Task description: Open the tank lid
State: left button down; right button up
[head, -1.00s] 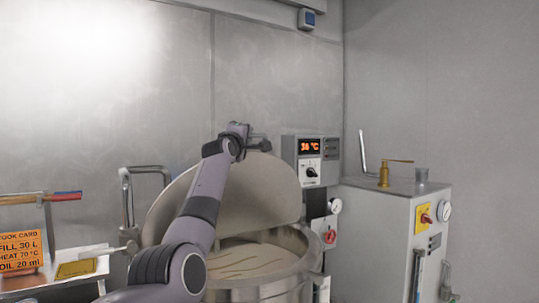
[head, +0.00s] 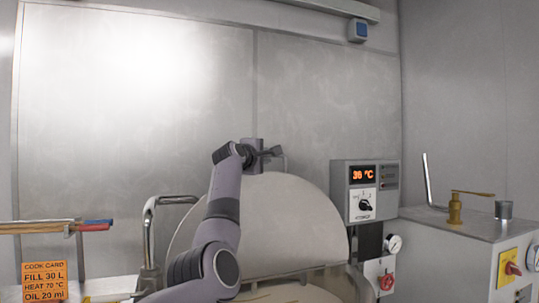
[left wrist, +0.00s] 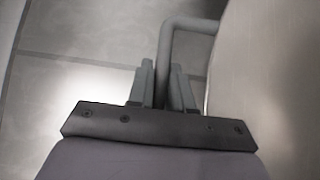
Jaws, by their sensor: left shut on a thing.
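The round metal tank lid (head: 290,215) stands raised and steeply tilted in the head view. Its broad face shows and the tank opening lies below it. The lid also fills the right edge of the left wrist view (left wrist: 275,85). My left gripper (head: 264,153) is at the lid's top edge. In the left wrist view, the left gripper (left wrist: 162,85) is shut on the lid's grey bar handle (left wrist: 190,23), which bends over to the lid. The tank (head: 300,292) shows only in part at the bottom of the head view. My right gripper is out of view.
A control box (head: 365,190) reading 36 °C stands right of the lid. A bent metal pipe (head: 150,235) stands left of it. An orange cook card (head: 44,282) is at lower left. A grey cabinet (head: 450,255) with a brass fitting (head: 456,210) is at right. The wall is behind.

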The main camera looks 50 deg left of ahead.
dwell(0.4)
pick_arm(q)
jog(key=c, duration=1.1)
grip_release()
jog(key=shift+s+d+f+b, duration=0.2)
jog(key=shift+s+b, duration=0.45)
jog(key=shift+b, duration=0.1)
jog(key=b+v, duration=0.1)
jog(key=v, duration=0.2)
jog(key=b+v, duration=0.2)
jog(key=shift+s+d+r, duration=0.1)
jog(key=shift+s+r, duration=0.1)
jog(key=shift+s, duration=0.15)
